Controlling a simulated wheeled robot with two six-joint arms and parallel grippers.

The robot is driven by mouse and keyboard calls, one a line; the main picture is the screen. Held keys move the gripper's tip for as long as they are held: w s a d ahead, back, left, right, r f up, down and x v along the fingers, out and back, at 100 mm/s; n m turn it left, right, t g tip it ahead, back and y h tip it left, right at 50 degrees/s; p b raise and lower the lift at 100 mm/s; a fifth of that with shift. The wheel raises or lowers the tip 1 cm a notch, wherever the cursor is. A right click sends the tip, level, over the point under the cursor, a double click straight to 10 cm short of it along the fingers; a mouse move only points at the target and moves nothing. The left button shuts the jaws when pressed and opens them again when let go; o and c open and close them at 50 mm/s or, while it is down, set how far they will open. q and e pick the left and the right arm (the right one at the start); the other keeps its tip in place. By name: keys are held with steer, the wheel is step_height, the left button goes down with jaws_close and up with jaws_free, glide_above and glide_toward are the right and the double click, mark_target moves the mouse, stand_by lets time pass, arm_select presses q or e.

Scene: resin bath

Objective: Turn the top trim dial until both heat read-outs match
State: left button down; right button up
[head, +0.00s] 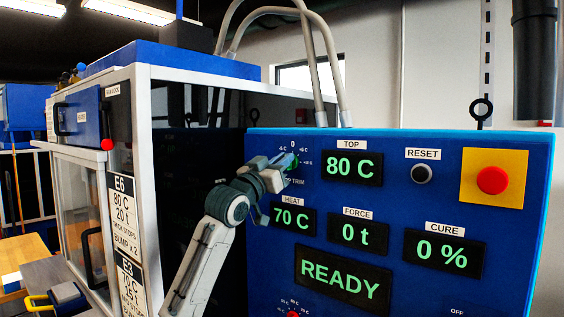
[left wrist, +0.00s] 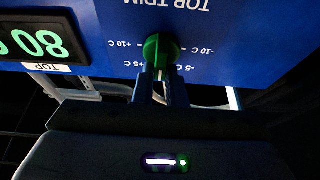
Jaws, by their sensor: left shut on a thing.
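The green top trim dial (head: 294,161) is on the upper left of the blue control panel (head: 400,205). It also shows in the left wrist view (left wrist: 161,46), where its scale labels appear upside down. My left gripper (head: 285,165) reaches it from the lower left and is shut on it; the fingers partly cover the dial in the head view. The TOP read-out (head: 352,168) shows 80 C. The HEAT read-out (head: 293,219) below it shows 70 C. My right gripper is not in view.
A black RESET button (head: 422,174) and a red button on a yellow plate (head: 492,181) are on the panel's right. The FORCE read-out (head: 358,234) shows 0 t, CURE (head: 444,254) 0 %, and the lower display (head: 343,279) READY. A white-framed cabinet (head: 142,120) stands left.

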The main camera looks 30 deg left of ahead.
arm_select(q)
steer(key=n+g+y+b, duration=0.1)
steer(key=n+y+b, duration=0.1)
steer(key=n, duration=0.5)
steer(key=n+g+y+b, duration=0.2)
steer(key=n+b, duration=0.3)
steer(key=n, duration=0.2)
steer(key=n+g+y+b, duration=0.2)
steer(key=n+y+b, duration=0.1)
steer(key=n, duration=0.5)
steer(key=shift+a+f+b, duration=0.25)
steer(key=shift+f+b, duration=0.05)
steer(key=shift+f, duration=0.1)
steer(key=shift+n+g, duration=0.3)
steer(key=c, duration=1.5)
jaws_free()
